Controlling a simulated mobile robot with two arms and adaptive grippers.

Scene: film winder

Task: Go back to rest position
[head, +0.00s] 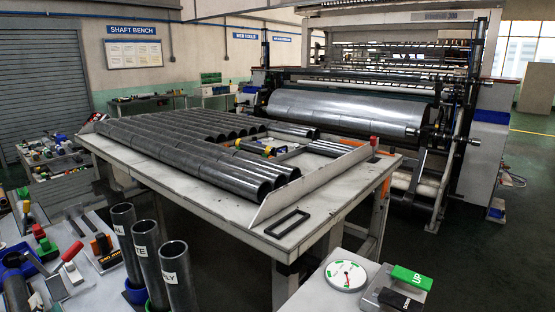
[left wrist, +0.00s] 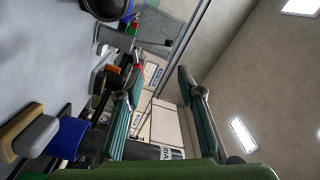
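My left gripper (left wrist: 160,82) shows in the left wrist view with its two green-padded fingers spread apart. No thing is seen between the fingers; the far wall and its signs show through the gap. It points level across the grey bench (left wrist: 45,70), with the picture turned on its side. In the head view I cannot clearly pick the left gripper out from the tools on the bench at the lower left. My right gripper is in neither view.
Three labelled dark tubes (head: 146,262) stand upright on the lower-left bench, near red-handled clamps (head: 71,253). A large table (head: 225,225) with rows of dark shafts (head: 180,152) fills the middle. A winder with a silver roll (head: 350,112) stands behind. A green UP block (head: 411,277) lies lower right.

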